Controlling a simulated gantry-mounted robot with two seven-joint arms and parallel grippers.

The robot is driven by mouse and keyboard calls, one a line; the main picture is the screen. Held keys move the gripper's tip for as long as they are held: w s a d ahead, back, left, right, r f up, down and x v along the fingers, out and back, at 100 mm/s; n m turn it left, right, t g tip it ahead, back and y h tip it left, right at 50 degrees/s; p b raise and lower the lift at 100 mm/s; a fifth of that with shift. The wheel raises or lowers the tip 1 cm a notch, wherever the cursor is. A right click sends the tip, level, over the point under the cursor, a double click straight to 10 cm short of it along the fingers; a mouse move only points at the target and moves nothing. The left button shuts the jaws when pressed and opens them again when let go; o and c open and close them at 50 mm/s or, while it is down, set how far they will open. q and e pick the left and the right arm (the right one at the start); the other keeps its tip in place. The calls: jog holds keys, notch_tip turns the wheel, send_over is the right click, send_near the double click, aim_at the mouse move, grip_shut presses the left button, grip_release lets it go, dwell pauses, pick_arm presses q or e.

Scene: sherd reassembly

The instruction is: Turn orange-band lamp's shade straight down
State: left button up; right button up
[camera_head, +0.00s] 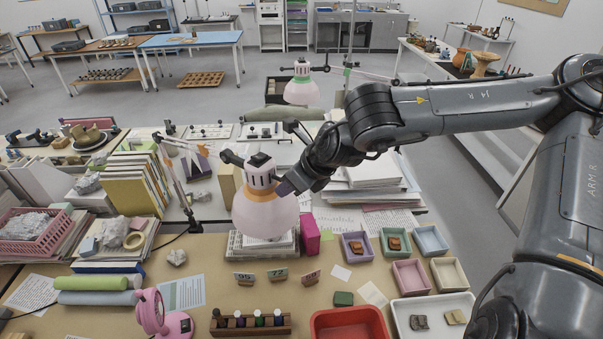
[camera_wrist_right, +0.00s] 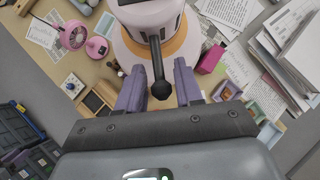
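The orange-band lamp's shade (camera_head: 265,215) is pale pink-white with an orange band near its neck. It hangs over the front table with its mouth facing mostly down, slightly tilted in the head view. Its jointed arm (camera_head: 178,187) rises at the left. My right gripper (camera_head: 287,188) is at the shade's upper right side. In the right wrist view, the lamp's white cap (camera_wrist_right: 148,15) is ahead, and a dark ball-ended handle (camera_wrist_right: 160,88) points between my purple fingers (camera_wrist_right: 160,92). The fingers stand apart, with gaps beside the handle. Contact cannot be told. My left gripper is not in view.
A green-band lamp (camera_head: 301,90) stands farther back. Below the shade are a book stack (camera_head: 250,247), a magenta box (camera_head: 310,234) and number cards (camera_head: 278,274). A pink fan (camera_head: 160,315), red tray (camera_head: 350,324) and small trays (camera_head: 410,277) occupy the front table.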

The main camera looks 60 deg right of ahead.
jog(key=v, duration=1)
jog(key=shift+r, duration=0.1)
